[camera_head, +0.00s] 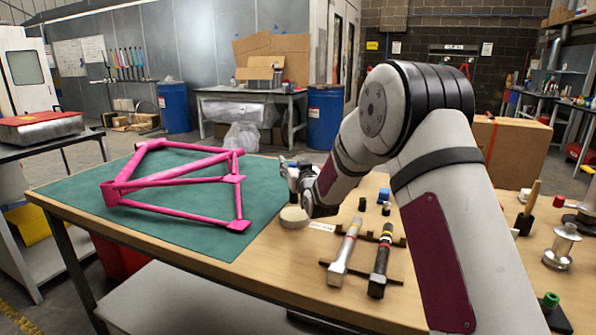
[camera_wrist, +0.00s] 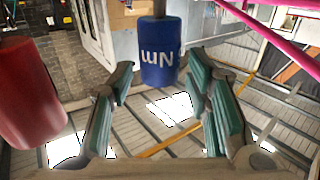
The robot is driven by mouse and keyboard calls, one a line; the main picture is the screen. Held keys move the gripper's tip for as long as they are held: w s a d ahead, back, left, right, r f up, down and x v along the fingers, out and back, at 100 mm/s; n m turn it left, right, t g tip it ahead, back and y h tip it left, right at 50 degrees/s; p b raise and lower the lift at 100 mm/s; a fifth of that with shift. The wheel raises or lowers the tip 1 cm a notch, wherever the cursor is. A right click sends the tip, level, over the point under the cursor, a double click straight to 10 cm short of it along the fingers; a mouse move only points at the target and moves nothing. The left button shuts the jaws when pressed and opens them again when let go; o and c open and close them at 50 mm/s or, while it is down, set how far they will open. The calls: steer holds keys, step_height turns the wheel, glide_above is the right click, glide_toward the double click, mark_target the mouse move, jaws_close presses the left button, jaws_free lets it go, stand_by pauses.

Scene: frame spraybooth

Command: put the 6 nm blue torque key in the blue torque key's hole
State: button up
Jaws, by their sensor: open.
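The blue torque key (camera_wrist: 160,50) shows in the wrist view as a blue cylinder with upside-down white "Nm" lettering; no number is readable. My gripper (camera_wrist: 162,72) is open, its two teal-padded fingers on either side of the key's near end, with gaps visible. The blue key's hole is not identifiable in either view.
A red cylinder (camera_wrist: 25,95) is close at the left of the wrist view. A pink bicycle frame (camera_head: 170,180) lies on the green mat (camera_head: 190,225). A pale round piece (camera_head: 294,217) sits below my gripper. Two metal-headed tools (camera_head: 345,255) (camera_head: 380,262) and small blue parts (camera_head: 383,196) are nearby.

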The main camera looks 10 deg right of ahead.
steer(key=s+g, duration=0.8)
steer(key=s, duration=2.4)
steer(key=s+g, duration=0.8)
steer(key=s, duration=2.3)
steer(key=shift+s+d+r+g+h+p, duration=0.15)
steer(key=shift+s+g+h+p, duration=0.15)
steer(key=shift+s, duration=0.1)
steer(key=shift+m, duration=0.3)
step_height(320, 180, up, 16)
steer(key=t+p, duration=0.2)
steer(key=p, duration=1.2)
steer(key=shift+t, duration=0.4)
